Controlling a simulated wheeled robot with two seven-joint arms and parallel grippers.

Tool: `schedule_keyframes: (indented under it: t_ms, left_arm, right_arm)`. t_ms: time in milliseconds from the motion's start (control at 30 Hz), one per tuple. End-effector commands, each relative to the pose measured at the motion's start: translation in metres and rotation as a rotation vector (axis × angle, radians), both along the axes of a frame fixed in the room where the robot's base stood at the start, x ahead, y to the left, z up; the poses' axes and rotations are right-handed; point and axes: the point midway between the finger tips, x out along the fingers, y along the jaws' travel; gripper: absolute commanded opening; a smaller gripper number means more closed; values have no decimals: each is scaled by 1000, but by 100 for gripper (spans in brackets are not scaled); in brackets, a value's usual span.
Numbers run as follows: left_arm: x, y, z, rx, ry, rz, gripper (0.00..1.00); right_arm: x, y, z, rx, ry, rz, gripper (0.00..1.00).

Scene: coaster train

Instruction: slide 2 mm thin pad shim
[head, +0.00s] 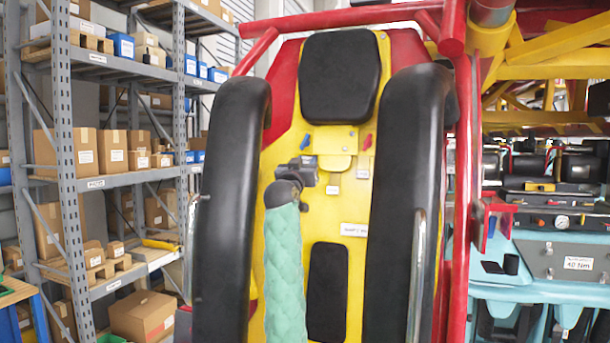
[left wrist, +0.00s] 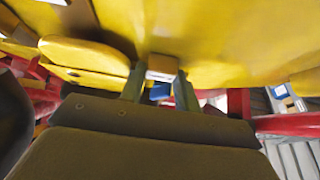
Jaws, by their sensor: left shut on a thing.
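My left gripper (head: 309,172) is dark and sits in front of the yellow seat back, at the end of my green-sleeved arm. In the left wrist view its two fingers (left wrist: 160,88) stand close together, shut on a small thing. A pale piece and a bit of blue show between or behind the fingers; I cannot tell which is held. I cannot make out a thin shim for certain. A yellow bracket (head: 336,143) under the black headrest (head: 340,76) is just right of the gripper. A blue tab and a red tab (head: 367,141) flank it. My right gripper is not in view.
Two thick black shoulder restraints (head: 230,200) (head: 405,190) rise on both sides of the seat, leaving a narrow space for the arm. A black pad (head: 327,290) is lower on the seat back. Shelves with boxes (head: 112,150) stand left; red frame tubes (head: 461,200) stand right.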

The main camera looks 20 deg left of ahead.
Motion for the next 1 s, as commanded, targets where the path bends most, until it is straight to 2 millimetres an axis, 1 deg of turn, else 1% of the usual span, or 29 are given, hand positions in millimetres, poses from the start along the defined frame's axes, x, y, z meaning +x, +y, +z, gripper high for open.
schedule_keyframes:
  t_ms: [100, 300, 333, 367, 400, 633, 767, 867, 1000]
  left_arm:
    - [1, 0, 5, 1, -1, 1, 0]
    - [0, 0, 7, 0, -3, 1, 0]
    - [0, 0, 7, 0, -3, 1, 34]
    - [0, 0, 8, -1, -4, 1, 40]
    - [0, 0, 8, -1, -4, 1, 42]
    - [0, 0, 6, 0, -1, 1, 42]
    - [-3, 0, 1, 0, -1, 1, 42]
    - [-12, 1, -4, 0, -3, 1, 42]
    - [-30, 1, -13, 1, -3, 2, 42]
  right_arm:
    - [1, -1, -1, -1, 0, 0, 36]
    - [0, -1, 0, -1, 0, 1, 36]
    - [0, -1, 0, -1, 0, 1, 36]
    - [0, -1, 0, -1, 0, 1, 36]
    - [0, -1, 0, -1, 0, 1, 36]
    - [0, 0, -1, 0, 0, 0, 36]
    - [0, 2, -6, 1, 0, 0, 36]
    - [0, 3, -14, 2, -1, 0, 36]
    - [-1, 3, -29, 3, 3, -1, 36]
